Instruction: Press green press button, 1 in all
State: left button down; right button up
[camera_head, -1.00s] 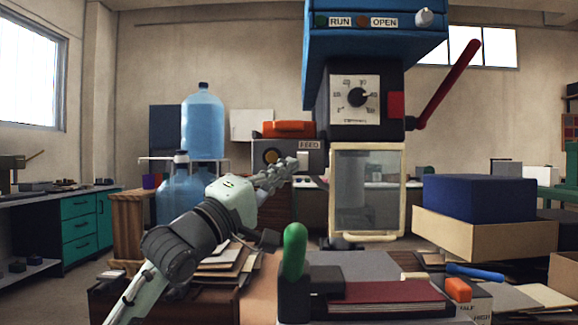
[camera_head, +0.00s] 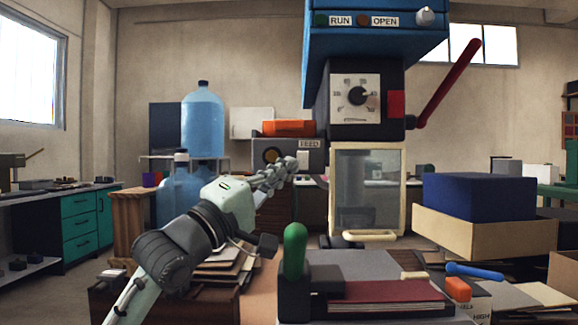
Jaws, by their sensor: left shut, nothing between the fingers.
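A small round green button or lamp (camera_head: 321,20) sits beside the RUN label on the blue overhead housing at the top. A green-capped upright handle (camera_head: 295,250) stands on a dark base at the front middle; I cannot tell whether it can be pressed. My left gripper (camera_head: 289,164) is shut and empty. It reaches up from the lower left, with its tips in front of the grey FEED box (camera_head: 312,145), well below the RUN panel. I cannot tell if it touches the box. My right gripper is not in view.
A press column with a dial (camera_head: 357,96) and a red lever (camera_head: 447,85) rises in the middle, above a cream-framed guard (camera_head: 367,190). A blue block (camera_head: 479,197) in a carton stands at right. Water bottles (camera_head: 203,122) stand behind my left arm.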

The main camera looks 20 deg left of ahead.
pick_arm(q)
jog(key=s, duration=0.2)
jog(key=s+d+p, duration=0.1)
jog(key=s, duration=0.1)
jog(key=shift+s+d, duration=0.2)
jog(key=shift+s, duration=0.2)
dwell(0.6)
